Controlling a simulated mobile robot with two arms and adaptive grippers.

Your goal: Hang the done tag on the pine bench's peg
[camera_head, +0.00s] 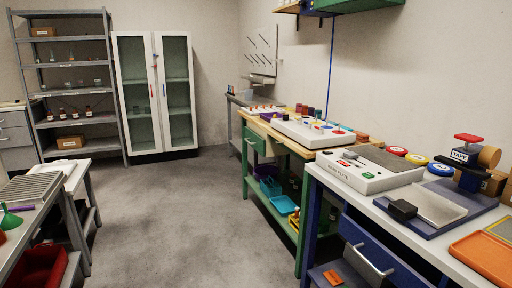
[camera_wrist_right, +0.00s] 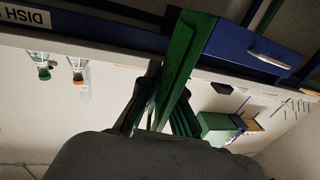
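I cannot make out the done tag for certain in either view. The wooden-topped bench with a green frame (camera_head: 285,146) stands right of centre in the head view; I cannot pick out its peg. In the right wrist view, my right gripper (camera_wrist_right: 160,105) shows dark fingers against a pale wall. A long green piece (camera_wrist_right: 188,55) runs in line between the fingers. I cannot tell whether it is held or lies behind them. My left gripper is in neither view.
A white-topped bench (camera_head: 385,202) with a blue frame is at the near right, holding a tape dispenser (camera_head: 466,152) and an orange tray (camera_head: 488,258). A glass cabinet (camera_head: 156,92) and grey shelving (camera_head: 74,78) stand at the back. The middle floor (camera_head: 180,215) is clear.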

